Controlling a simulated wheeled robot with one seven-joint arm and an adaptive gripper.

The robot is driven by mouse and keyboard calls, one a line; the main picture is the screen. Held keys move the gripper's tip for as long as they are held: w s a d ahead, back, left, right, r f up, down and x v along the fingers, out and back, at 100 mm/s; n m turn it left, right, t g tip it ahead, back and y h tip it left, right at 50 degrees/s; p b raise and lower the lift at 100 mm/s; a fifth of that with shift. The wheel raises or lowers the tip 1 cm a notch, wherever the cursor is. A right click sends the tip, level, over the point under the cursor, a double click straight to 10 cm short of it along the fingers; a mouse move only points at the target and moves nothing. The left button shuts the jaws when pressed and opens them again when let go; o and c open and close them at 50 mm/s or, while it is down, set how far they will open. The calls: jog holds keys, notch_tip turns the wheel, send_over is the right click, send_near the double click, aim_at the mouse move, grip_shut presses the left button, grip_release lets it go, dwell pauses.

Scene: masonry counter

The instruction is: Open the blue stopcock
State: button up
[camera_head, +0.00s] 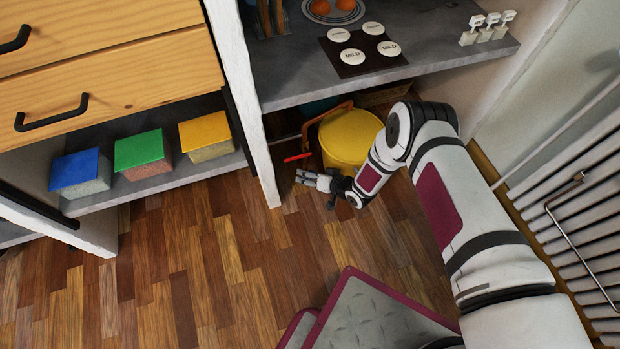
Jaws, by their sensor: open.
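I cannot make out a blue stopcock in the head view. A thin red bar, perhaps a lever handle (297,157), shows in the dark space under the grey counter, beside a yellow bucket. My gripper (317,184) is open, low near the floor in front of that space. It is just below and to the right of the red bar in the picture, apart from it as far as I can tell. I see nothing between its fingers. The back of the space under the counter is dark and partly hidden by the bucket and my arm.
The yellow bucket (347,137) stands close to my gripper. A white post (245,95) bounds the space on the left. The grey counter (290,85) overhangs it. A radiator (575,220) is at right. The wooden floor (215,265) is clear at left.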

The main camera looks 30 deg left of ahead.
jog(key=shift+w+a+f, duration=0.1)
jog(key=shift+a+f, duration=0.2)
jog(key=shift+a, duration=0.1)
jog(key=c, duration=1.2)
jog(key=shift+r+h, duration=0.1)
jog(key=shift+h, duration=0.2)
jog(key=shift+s+a+n+t+h+p, duration=0.1)
jog(key=shift+s+n+t+h+p, duration=0.1)
jog(key=shift+n+t+h+p, duration=0.5)
jog(key=shift+n+t+h, duration=0.7)
jog(key=shift+t+h, duration=0.1)
jog(key=shift+t, duration=0.2)
